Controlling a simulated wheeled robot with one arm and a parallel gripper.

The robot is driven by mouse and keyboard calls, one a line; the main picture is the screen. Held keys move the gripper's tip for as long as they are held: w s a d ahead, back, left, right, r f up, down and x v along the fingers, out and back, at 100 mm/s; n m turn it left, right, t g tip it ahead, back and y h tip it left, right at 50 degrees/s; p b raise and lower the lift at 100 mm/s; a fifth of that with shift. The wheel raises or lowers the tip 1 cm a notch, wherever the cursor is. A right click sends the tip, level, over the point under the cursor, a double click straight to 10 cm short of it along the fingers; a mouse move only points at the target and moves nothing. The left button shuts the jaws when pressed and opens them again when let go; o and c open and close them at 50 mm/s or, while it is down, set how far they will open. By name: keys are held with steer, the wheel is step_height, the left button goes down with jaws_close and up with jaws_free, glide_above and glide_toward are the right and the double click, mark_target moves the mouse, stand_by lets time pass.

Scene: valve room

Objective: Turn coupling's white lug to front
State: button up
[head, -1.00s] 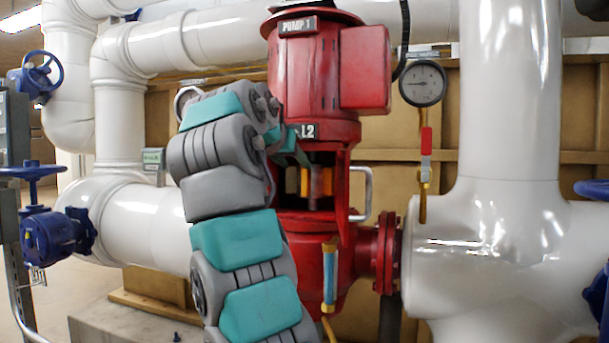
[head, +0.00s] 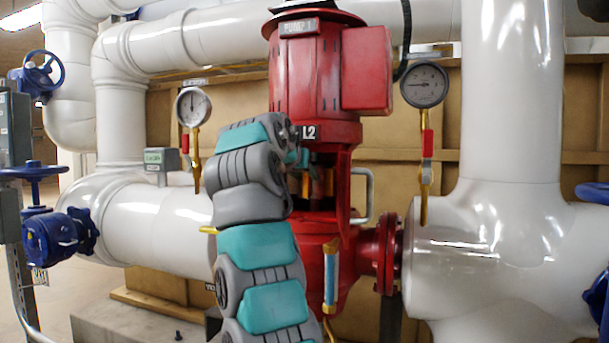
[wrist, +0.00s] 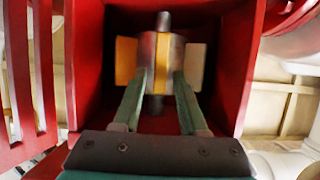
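The coupling is a grey upright cylinder on a shaft inside the pump's red housing. In the wrist view its grey body (wrist: 176,48) is at top centre. An orange lug (wrist: 125,60) stands out on its left and a pale, cream-white lug (wrist: 195,66) on its right. A yellow-orange strip (wrist: 162,62) faces the camera. My gripper (wrist: 162,76) is open, its two green fingers pointing at the coupling, tips either side of the strip. I cannot tell whether they touch. In the head view, my arm and the housing hide most of the coupling.
The red housing wall (wrist: 232,60) is close on the right, and a slotted red guard (wrist: 35,70) is at left. In the head view, a metal handle (head: 368,195), a gauge (head: 425,85) and a large white pipe (head: 510,100) stand right of the pump.

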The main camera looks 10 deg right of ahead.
jaws_close()
stand_by(1.2)
